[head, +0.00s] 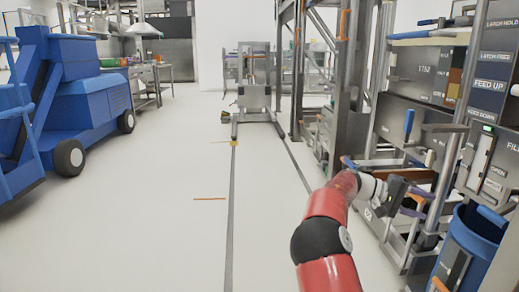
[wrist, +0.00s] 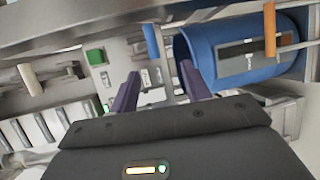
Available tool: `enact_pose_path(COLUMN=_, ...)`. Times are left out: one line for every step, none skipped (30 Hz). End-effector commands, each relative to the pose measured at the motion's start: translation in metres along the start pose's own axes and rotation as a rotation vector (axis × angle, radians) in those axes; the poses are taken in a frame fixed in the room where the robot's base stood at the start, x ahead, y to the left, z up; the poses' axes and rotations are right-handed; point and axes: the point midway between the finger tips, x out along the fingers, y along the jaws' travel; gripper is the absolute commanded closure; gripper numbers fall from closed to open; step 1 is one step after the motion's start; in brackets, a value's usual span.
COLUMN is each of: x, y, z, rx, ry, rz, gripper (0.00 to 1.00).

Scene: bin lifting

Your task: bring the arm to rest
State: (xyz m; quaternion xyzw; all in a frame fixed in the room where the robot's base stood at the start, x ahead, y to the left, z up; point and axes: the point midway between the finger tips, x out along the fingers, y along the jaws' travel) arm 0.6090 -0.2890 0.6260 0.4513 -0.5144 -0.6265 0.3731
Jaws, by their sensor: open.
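My red arm reaches forward and to the right in the head view. My gripper (head: 417,200) is at its end, close to the front of the machine (head: 425,75) on the right. In the wrist view my gripper (wrist: 160,78) has its two purple fingers spread apart with nothing held between them. A blue bin (head: 465,255) stands at the lower right of the head view, held among metal bars. The bin also shows in the wrist view (wrist: 203,42), beyond the right finger. Gripper and bin look apart, but the exact gap is hard to tell.
The machine's panels, bars and levers, such as a blue-handled lever (head: 408,124), crowd the space around my gripper. A blue vehicle (head: 75,90) stands at the left. A metal stand (head: 255,97) is farther back. The pale floor (head: 175,220) between is clear.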

Motion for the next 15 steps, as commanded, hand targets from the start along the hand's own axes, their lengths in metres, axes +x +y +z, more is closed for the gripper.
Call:
enact_pose_path(x=0.004, y=0.004, z=0.004, rx=0.004, ry=-0.004, rz=-0.023, gripper=0.52)
enact_pose_path(x=0.006, y=0.004, z=0.007, rx=0.005, ry=-0.005, rz=-0.037, gripper=0.52)
enact_pose_path(x=0.007, y=0.004, z=0.009, rx=0.005, ry=-0.005, rz=-0.055, gripper=0.52)
enact_pose_path(x=0.009, y=0.004, z=0.011, rx=0.006, ry=-0.005, rz=-0.07, gripper=0.52)
enact_pose_path(x=0.01, y=0.004, z=0.013, rx=0.006, ry=-0.005, rz=-0.085, gripper=0.52)
enact_pose_path(x=0.012, y=0.004, z=0.016, rx=0.006, ry=-0.004, rz=-0.106, gripper=0.52)
enact_pose_path(x=0.013, y=0.004, z=0.019, rx=0.008, ry=-0.004, rz=-0.126, gripper=0.52)
enact_pose_path(x=0.015, y=0.004, z=0.022, rx=0.009, ry=-0.003, rz=-0.144, gripper=0.52)
enact_pose_path(x=0.017, y=0.005, z=0.026, rx=0.01, ry=-0.003, rz=-0.172, gripper=0.52)
enact_pose_path(x=0.017, y=0.005, z=0.029, rx=0.011, ry=-0.001, rz=-0.193, gripper=0.52)
enact_pose_path(x=0.019, y=0.004, z=0.033, rx=0.012, ry=0.0, rz=-0.218, gripper=0.52)
enact_pose_path(x=0.02, y=0.004, z=0.038, rx=0.014, ry=0.002, rz=-0.251, gripper=0.52)
enact_pose_path(x=0.02, y=0.004, z=0.042, rx=0.015, ry=0.006, rz=-0.278, gripper=0.52)
enact_pose_path(x=0.021, y=0.004, z=0.046, rx=0.017, ry=0.009, rz=-0.306, gripper=0.52)
enact_pose_path(x=0.021, y=0.004, z=0.052, rx=0.019, ry=0.013, rz=-0.345, gripper=0.52)
